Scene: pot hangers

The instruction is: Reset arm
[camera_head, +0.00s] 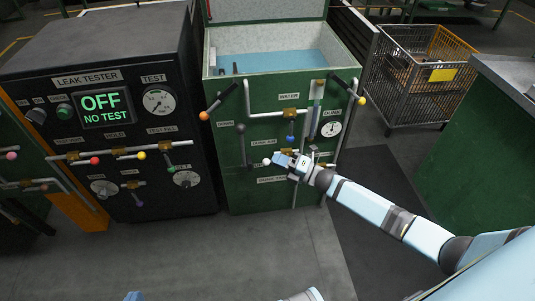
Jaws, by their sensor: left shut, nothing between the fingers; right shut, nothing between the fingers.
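My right arm comes in from the right and reaches to the front of the green water and dunk tank (232,185). My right gripper (280,159) is shut and empty, close to the tank's lower valve, beside a small white knob (266,161). I cannot tell whether it touches the knob. A blue-knobbed valve handle (290,138) hangs just above the gripper. Only small pale parts of my own body show at the bottom edge, and my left gripper cannot be made out.
The black leak tester (120,180), its display reading OFF NO TEST, stands at left. Handles with orange (204,116) and yellow (361,101) knobs stick out from the tank. A wire basket cart (405,105) and green bench (480,150) are at right. The front floor is clear.

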